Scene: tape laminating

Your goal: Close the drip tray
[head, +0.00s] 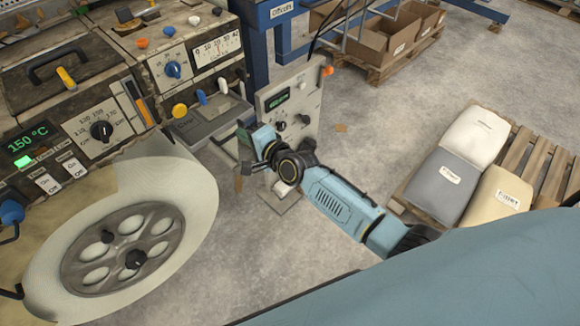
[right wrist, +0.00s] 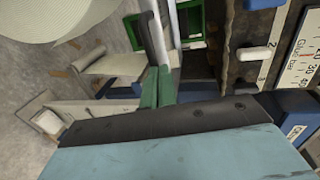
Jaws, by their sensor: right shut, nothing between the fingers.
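The drip tray appears to be the shallow grey tray (head: 212,122) sticking out from the front of the machine, below the blue and white levers. My right gripper (head: 243,138) is just to the right of the tray's outer end in the head view; I cannot tell whether it touches. In the right wrist view its green fingers (right wrist: 157,86) are together with nothing between them. A pale bar (right wrist: 155,38) lies just beyond the fingertips; I cannot tell whether it is the tray's edge. My left gripper is not in view.
A large pale roll (head: 150,220) stands left of my right gripper. A grey control box (head: 292,105) with an orange knob stands close behind the gripper. A pallet with sacks (head: 470,145) lies to the right. The floor between is open.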

